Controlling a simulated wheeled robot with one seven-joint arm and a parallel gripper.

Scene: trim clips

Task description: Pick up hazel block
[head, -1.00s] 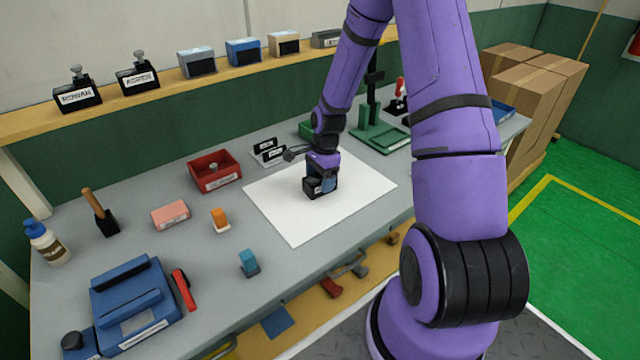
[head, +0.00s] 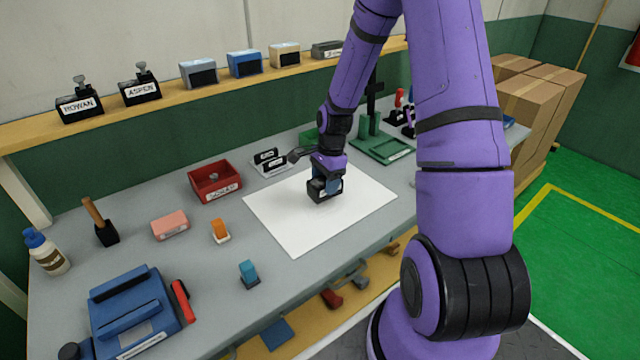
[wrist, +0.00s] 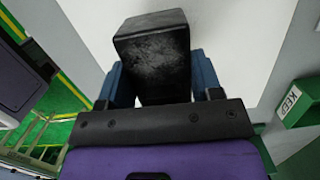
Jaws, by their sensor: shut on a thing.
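A dark block (head: 322,192) is in my gripper (head: 326,178), over the white sheet (head: 283,222) on the bench. Its label cannot be read, so I cannot confirm from lettering that it is the hazel block. In the wrist view the block (wrist: 153,58) is black, scuffed and boxy, and sits between the blue fingers of my gripper (wrist: 155,85). The fingers are shut on its sides. The block's underside is hidden, and whether a small gap lies beneath it is hard to tell.
Blocks marked ROWAN (head: 80,103) and ASPEN (head: 140,90) stand on the back shelf (head: 190,88). A red bin (head: 215,182), an orange-topped stamp (head: 220,230) and a blue press (head: 130,310) are on the left. A green stand (head: 380,148) is behind right. The sheet is otherwise clear.

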